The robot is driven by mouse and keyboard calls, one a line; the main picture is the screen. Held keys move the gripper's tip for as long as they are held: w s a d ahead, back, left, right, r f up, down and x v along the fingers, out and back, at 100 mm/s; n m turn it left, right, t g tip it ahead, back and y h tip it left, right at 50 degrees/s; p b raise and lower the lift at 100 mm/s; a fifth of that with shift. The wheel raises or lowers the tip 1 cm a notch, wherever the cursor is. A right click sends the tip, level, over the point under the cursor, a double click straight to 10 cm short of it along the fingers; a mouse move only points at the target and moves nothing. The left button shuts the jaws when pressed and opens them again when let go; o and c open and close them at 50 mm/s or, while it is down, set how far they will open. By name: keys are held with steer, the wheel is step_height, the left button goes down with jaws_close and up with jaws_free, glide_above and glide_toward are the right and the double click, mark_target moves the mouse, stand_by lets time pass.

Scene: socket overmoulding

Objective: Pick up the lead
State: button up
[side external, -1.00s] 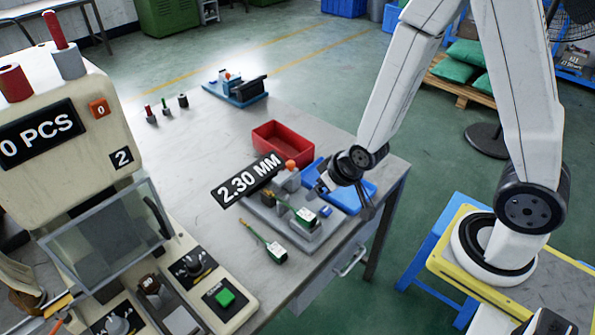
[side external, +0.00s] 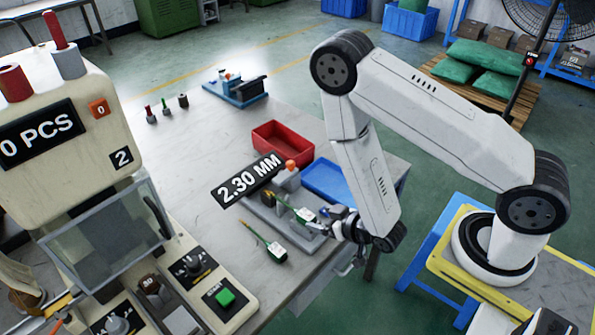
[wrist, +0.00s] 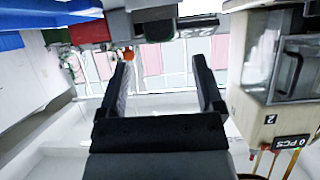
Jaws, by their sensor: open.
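Two leads with green-and-white plug ends and thin tails show in the side external view. One lead (side external: 276,249) lies on the bench in front of the grey gauge fixture. The other lead (side external: 304,215) rests on the fixture (side external: 262,217). My gripper (side external: 335,229) is at the right end of the fixture, close to the plug end of the lead on it. I cannot tell whether it touches that lead. In the wrist view my gripper (wrist: 162,65) has its two black fingers wide apart, with nothing visible between them. No lead is clear there.
A red bin (side external: 266,130) and a blue tray (side external: 314,168) stand behind the fixture. An orange knob (side external: 290,164) rises from the fixture. The beige machine (side external: 50,185) with a clear guard stands left. The bench's middle left (side external: 180,165) is clear.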

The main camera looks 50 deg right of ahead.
mark_target(307, 215)
steer(key=shift+s+f+t, duration=0.2)
steer(key=shift+s+t, duration=0.3)
steer(key=shift+s, duration=0.2)
steer(key=shift+x, duration=1.35)
steer(key=shift+x, duration=2.55)
steer(key=shift+a+r, duration=0.1)
steer(key=shift+r, duration=0.05)
jaws_close()
